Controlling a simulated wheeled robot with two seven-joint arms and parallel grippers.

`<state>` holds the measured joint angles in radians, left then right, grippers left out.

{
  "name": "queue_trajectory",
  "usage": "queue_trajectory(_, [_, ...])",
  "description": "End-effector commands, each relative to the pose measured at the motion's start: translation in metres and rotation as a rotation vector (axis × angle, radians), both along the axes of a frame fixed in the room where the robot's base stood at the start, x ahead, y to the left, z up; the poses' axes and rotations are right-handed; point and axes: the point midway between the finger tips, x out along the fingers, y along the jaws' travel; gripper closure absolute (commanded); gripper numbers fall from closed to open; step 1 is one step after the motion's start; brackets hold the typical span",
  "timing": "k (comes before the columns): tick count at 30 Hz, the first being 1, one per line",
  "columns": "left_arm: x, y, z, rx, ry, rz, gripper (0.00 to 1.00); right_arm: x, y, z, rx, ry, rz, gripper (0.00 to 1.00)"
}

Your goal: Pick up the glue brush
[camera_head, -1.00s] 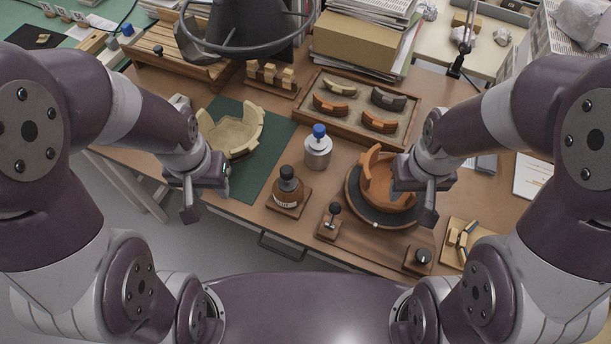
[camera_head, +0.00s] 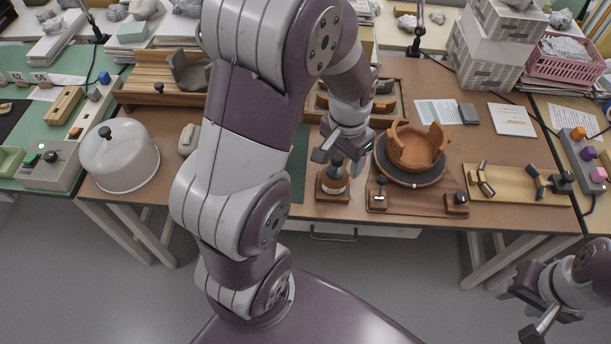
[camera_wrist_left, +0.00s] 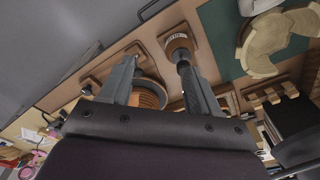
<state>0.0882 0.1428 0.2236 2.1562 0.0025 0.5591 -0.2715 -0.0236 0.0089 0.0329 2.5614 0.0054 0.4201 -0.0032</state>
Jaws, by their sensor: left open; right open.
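A brown glue bottle (camera_head: 334,186) with a pale label and a dark top stands on a small wooden base. The dark top looks like the brush handle; no bristles show. The bottle also shows in the left wrist view (camera_wrist_left: 178,42), beyond the finger on the right. My left gripper (camera_head: 338,157) is open and empty, just above and by the bottle's top. In the left wrist view its two fingers (camera_wrist_left: 160,82) are well apart, and the dark top lies close to the right-hand one. I cannot tell whether they touch. My right gripper (camera_head: 537,326) is open and empty, low at the right, away from the table.
A reddish pot (camera_head: 415,150) sits on a dark turntable (camera_head: 410,180) just right of the bottle. A small wooden stand (camera_head: 377,199) is in front of it. A wooden tray of sherds (camera_head: 398,115) lies behind. My left arm hides much of the middle-left table.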

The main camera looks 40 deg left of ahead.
Motion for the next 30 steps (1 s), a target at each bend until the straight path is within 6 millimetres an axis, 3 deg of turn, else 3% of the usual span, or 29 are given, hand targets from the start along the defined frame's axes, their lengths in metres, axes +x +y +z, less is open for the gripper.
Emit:
queue_trajectory(1, [0.018, 0.013, 0.013, 0.003, 0.020, -0.037, 0.38, 0.000, 0.000, 0.021, 0.000, 0.000, 0.000, 0.52])
queue_trajectory(4, [0.044, 0.035, 0.013, 0.004, 0.049, -0.115, 0.38, 0.000, 0.000, 0.032, 0.000, 0.000, 0.000, 0.52])
queue_trajectory(7, [0.055, 0.046, 0.001, 0.002, 0.065, -0.157, 0.38, 0.000, 0.000, 0.036, 0.000, 0.000, 0.000, 0.52])
queue_trajectory(15, [0.058, 0.048, -0.058, 0.003, 0.065, -0.166, 0.38, 0.000, 0.000, 0.040, 0.000, 0.000, 0.000, 0.52])
queue_trajectory(20, [0.061, 0.048, -0.076, 0.003, 0.064, -0.166, 0.38, -0.001, 0.000, 0.045, 0.000, 0.000, 0.000, 0.52])
queue_trajectory(25, [0.065, 0.049, -0.108, 0.003, 0.064, -0.166, 0.38, -0.001, 0.000, 0.054, 0.000, 0.000, 0.000, 0.52])
queue_trajectory(30, [0.066, 0.049, -0.120, 0.005, 0.059, -0.165, 0.38, -0.001, 0.000, 0.054, 0.000, 0.000, 0.000, 0.52])
